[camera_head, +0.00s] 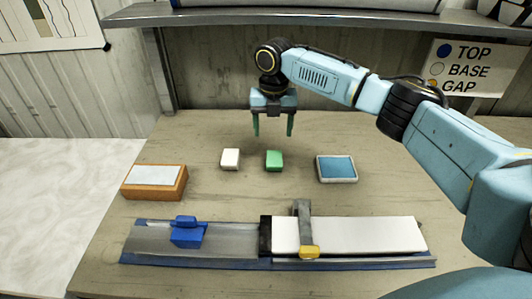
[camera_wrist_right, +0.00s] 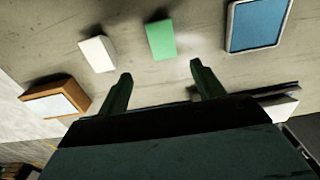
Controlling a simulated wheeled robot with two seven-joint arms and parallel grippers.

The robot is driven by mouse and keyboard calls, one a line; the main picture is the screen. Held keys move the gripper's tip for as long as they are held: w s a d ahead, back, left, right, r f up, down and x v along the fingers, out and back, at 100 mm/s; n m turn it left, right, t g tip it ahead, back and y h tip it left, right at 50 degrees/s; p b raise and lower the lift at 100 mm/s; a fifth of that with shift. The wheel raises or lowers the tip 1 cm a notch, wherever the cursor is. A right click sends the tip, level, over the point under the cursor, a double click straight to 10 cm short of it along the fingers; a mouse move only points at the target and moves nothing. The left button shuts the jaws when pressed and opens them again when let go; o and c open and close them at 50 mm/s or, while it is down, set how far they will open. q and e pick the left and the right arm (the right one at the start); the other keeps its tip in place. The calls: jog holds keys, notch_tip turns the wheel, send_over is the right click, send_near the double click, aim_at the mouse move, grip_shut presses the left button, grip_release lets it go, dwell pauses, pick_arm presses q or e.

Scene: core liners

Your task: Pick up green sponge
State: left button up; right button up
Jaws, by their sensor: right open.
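The green sponge (camera_head: 274,161) is a small block lying on the table, in the middle of the head view. It also shows in the right wrist view (camera_wrist_right: 161,40), beyond the fingertips and roughly between their lines. My right gripper (camera_head: 273,130) is open and empty, pointing down above and behind the sponge in the head view. Its two dark green fingers show in the right wrist view (camera_wrist_right: 160,80), apart from the sponge. My left gripper is not in view.
A white block (camera_head: 230,159) lies just left of the sponge. A blue-topped tray (camera_head: 337,180) is to the right, an orange-brown box (camera_head: 127,188) to the left. A long core liner rail (camera_head: 200,257) with a blue clamp (camera_head: 187,236) lies in front. A shelf (camera_head: 300,19) runs above.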

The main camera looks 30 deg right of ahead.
send_over(275, 159)
jog(key=f, duration=0.6)
jog(key=shift+s+a+f+b, duration=0.1)
jog(key=shift+a+f+b, duration=0.05)
jog(key=shift+a+b, duration=0.2)
jog(key=shift+f, duration=0.55)
jog(key=f, duration=0.5)
jog(key=shift+w+d, duration=0.2)
jog(key=shift+d, duration=0.1)
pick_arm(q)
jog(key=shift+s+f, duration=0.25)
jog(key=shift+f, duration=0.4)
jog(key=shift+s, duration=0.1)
pick_arm(e)
jog(key=c, duration=1)
